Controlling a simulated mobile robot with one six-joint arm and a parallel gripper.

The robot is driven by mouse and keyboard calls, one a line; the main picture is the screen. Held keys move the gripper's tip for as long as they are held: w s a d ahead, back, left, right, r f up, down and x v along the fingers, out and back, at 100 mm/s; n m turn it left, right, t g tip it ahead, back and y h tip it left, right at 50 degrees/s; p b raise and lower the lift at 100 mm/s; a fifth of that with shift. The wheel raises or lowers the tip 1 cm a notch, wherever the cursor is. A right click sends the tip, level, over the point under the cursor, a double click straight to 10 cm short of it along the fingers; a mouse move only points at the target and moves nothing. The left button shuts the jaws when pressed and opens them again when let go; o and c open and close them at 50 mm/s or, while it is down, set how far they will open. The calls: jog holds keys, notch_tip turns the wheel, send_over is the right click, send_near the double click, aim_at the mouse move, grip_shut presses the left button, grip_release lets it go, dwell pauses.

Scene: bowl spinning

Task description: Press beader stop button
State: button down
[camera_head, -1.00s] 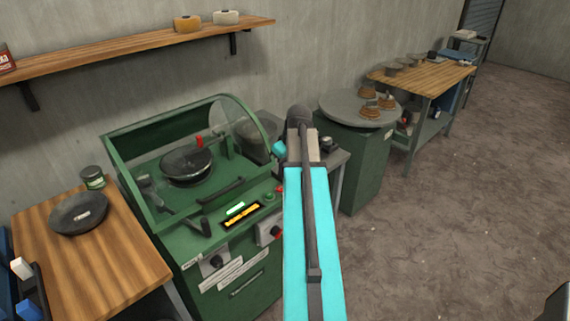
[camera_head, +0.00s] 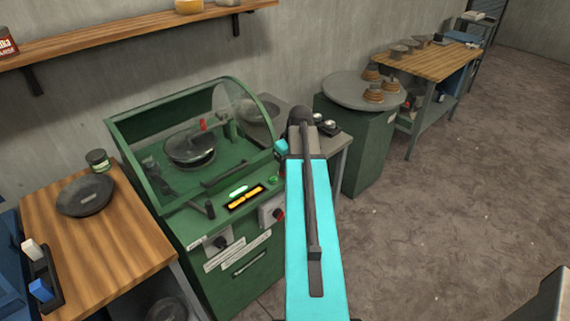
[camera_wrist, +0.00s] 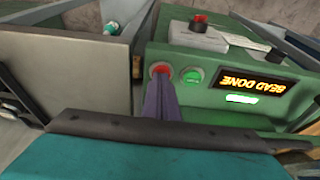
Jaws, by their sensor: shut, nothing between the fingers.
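The green beader machine (camera_head: 240,285) stands left of my arm in the head view, its clear hood down over a dark bowl (camera_head: 190,148). In the wrist view a red button (camera_wrist: 161,69) sits on its green panel beside a green lit button (camera_wrist: 193,76). The display (camera_wrist: 262,83) reads "BEAD DONE", upside down there. My gripper (camera_wrist: 160,84) is shut and empty, its purple fingers reaching up to the red button's lower edge and overlapping it. I cannot tell whether they touch. In the head view my arm hides the red button and fingertips.
A grey box with a red knob (camera_wrist: 200,24) projects from the machine's front. A wooden table (camera_head: 110,245) with a dark bowl (camera_head: 86,195) and a jar stands at left. A grey side table (camera_head: 340,142) is behind my arm. Open floor (camera_head: 440,240) lies right.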

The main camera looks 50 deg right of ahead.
jog(key=shift+f, duration=0.1)
jog(key=shift+f+b, duration=0.45)
jog(key=shift+f, duration=0.1)
jog(key=shift+s+a+f, duration=0.15)
jog(key=shift+s+f, duration=0.05)
jog(key=shift+f, duration=0.2)
jog(key=shift+r, duration=0.1)
notch_tip(320, 180, up, 5)
jog(key=shift+w+r+p, duration=0.1)
jog(key=shift+w+p, duration=0.05)
jog(key=shift+p, duration=1.1)
jog(key=shift+r+b, duration=0.1)
jog(key=shift+b, duration=0.25)
jog(key=b+v, duration=0.2)
jog(key=v, duration=0.7)
jog(key=shift+r, duration=0.25)
